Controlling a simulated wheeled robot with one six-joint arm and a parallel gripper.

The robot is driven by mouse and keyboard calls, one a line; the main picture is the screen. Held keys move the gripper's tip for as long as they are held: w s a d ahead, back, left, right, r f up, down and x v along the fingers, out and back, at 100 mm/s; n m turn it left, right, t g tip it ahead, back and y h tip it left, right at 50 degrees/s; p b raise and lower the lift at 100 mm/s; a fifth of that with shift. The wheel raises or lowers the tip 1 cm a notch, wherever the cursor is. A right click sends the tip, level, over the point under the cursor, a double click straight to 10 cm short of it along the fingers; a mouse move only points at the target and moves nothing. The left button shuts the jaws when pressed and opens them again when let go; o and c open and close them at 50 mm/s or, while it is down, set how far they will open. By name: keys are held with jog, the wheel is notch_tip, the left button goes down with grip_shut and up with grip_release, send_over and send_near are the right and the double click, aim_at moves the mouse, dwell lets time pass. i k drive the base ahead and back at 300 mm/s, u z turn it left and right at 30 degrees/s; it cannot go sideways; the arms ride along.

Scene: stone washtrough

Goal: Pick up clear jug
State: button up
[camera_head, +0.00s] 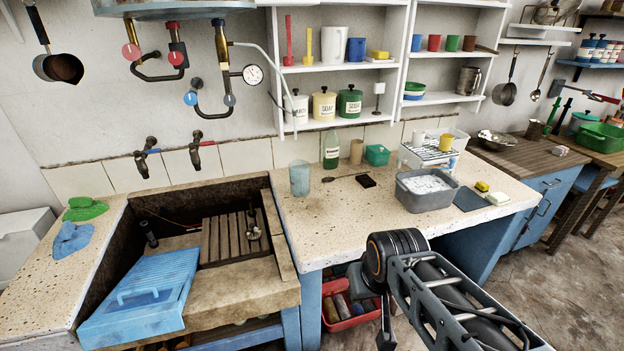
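A clear, bluish see-through jug (300,179) stands upright on the speckled stone counter (320,222), just right of the sunken trough. I cannot make out a handle on it. My arm reaches in from the lower right, with its dark joint in front of the counter's front edge, well right of and nearer than the jug. Nothing of my arm touches the jug.
A green bottle (331,150), a beige cup (356,151) and a dark block (365,181) stand or lie near the jug. A grey basin with suds (426,190) is further right. The stone trough (243,290) is left. The counter in front of the jug is clear.

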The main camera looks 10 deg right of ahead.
aim_at(299, 169)
jog(key=z, duration=0.1)
jog(key=i, duration=1.1)
jog(key=u, duration=0.8)
